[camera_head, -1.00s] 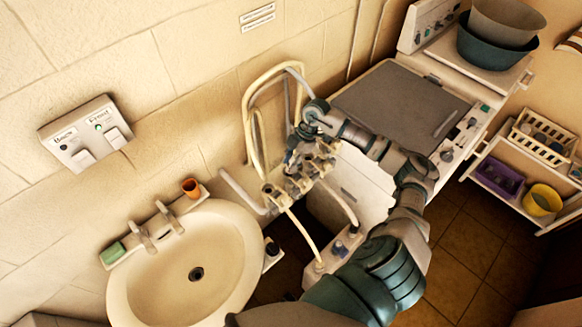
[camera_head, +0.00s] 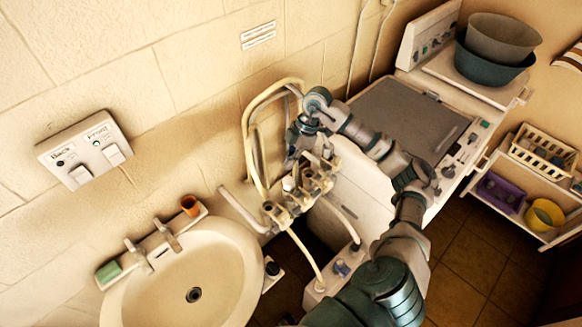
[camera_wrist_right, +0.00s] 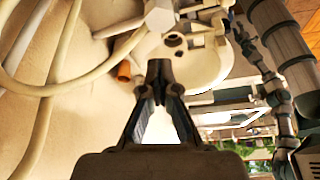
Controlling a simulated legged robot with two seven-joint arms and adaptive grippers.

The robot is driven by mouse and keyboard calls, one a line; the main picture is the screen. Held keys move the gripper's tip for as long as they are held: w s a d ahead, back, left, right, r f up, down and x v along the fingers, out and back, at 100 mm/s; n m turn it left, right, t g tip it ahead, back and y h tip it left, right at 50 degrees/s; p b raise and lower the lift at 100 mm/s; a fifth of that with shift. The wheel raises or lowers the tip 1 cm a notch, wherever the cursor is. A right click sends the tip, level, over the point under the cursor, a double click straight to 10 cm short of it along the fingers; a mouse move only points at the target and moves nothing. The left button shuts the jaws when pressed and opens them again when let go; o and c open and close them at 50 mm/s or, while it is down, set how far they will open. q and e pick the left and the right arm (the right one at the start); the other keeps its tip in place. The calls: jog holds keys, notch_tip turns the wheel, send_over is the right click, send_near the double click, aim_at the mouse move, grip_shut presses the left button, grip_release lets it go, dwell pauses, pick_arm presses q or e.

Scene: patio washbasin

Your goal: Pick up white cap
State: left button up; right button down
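A small white cap-like piece (camera_head: 288,184) stands on the cluster of pipe fittings (camera_head: 300,192) against the wall, right of the basin. My right gripper (camera_head: 292,160) is just above this cluster and points down. In the right wrist view its two dark fingers (camera_wrist_right: 158,75) converge and their tips look together, with nothing clear between them. A pale faceted piece (camera_wrist_right: 160,16) shows beyond the tips at the top; I cannot tell if it is the same cap. My left gripper is not in view.
A pale hose (camera_head: 252,130) loops on the wall close beside my gripper. The washbasin (camera_head: 225,262), with an orange cup (camera_head: 190,205) on its ledge, is at lower left. A washing machine (camera_head: 375,185) is at right, and a shelf rack (camera_head: 530,228) stands further right.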

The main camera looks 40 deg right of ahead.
jog(key=shift+a, duration=0.2)
jog(key=c, duration=1.2)
grip_release()
jog(key=shift+a, duration=0.1)
jog(key=shift+c, duration=0.2)
jog(key=o, duration=0.8)
jog(key=shift+o, duration=0.3)
jog(key=shift+d, duration=0.25)
